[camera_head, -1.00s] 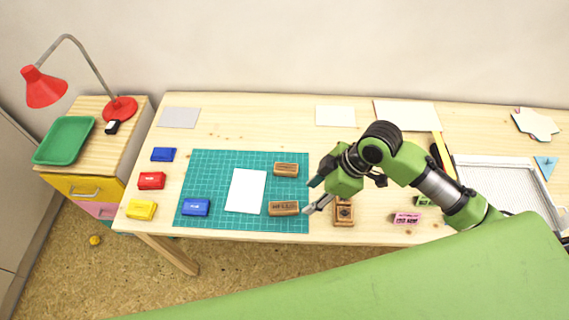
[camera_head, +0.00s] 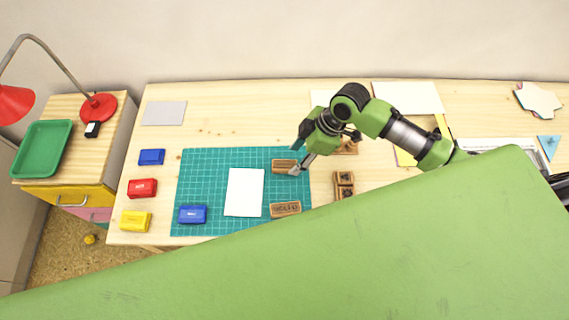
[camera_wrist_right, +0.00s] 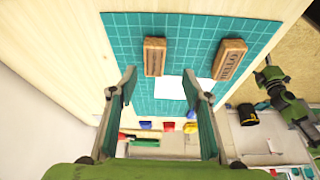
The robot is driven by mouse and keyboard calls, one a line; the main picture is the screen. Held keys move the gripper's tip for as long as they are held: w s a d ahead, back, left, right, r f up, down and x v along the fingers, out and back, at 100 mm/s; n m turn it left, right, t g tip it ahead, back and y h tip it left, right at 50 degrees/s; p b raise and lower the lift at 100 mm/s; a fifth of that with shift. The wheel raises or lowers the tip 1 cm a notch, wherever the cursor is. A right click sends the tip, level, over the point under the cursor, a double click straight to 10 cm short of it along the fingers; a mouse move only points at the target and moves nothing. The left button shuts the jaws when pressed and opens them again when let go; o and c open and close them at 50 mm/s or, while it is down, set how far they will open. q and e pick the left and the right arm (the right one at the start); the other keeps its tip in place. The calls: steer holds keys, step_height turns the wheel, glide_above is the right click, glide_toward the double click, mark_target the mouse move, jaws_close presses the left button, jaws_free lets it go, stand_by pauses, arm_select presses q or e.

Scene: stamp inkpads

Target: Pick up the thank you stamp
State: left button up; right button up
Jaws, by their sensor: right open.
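Two wooden stamps lie on the green cutting mat. The back stamp (camera_head: 283,166) shows in the right wrist view (camera_wrist_right: 154,57) with small lettering too fine to read. The front stamp (camera_head: 286,209) reads HELLO in the wrist view (camera_wrist_right: 229,59). My right gripper (camera_head: 297,157) is open and empty, at the right end of the back stamp in the head view. In the wrist view its fingers (camera_wrist_right: 161,84) are spread, with the back stamp beyond them and between their lines. Part of my left arm (camera_wrist_right: 290,105) shows at the wrist view's right edge; its jaws are unclear.
The cutting mat (camera_head: 215,160) also holds white paper (camera_head: 245,192) and a blue inkpad (camera_head: 192,214). Blue, red and yellow inkpads stand left of it. Small wooden stamps (camera_head: 344,184) lie right of the mat. A green panel covers the front table edge.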

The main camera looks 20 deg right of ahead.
mark_target(286, 164)
steer(key=shift+w+a+f, duration=0.15)
steer(key=shift+a+f, duration=0.1)
steer(key=shift+f, duration=0.25)
steer(key=shift+w+f, duration=0.1)
steer(key=shift+f, duration=0.15)
steer(key=shift+w+a+f+p, duration=0.2)
steer(key=shift+a+f+p, duration=0.1)
steer(key=shift+f, duration=0.15)
steer(key=shift+w+a+f+p, duration=0.15)
steer(key=shift+f+p, duration=0.1)
steer(key=shift+f, duration=0.15)
steer(key=shift+x, duration=1.15)
steer(key=shift+w+f, duration=0.2)
steer(key=shift+f, duration=0.25)
arm_select(q)
steer(key=shift+w+d+r, duration=0.1)
steer(key=shift+w+r, duration=0.75)
steer(key=shift+w, duration=0.05)
arm_select(e)
steer(key=c, duration=1.2)
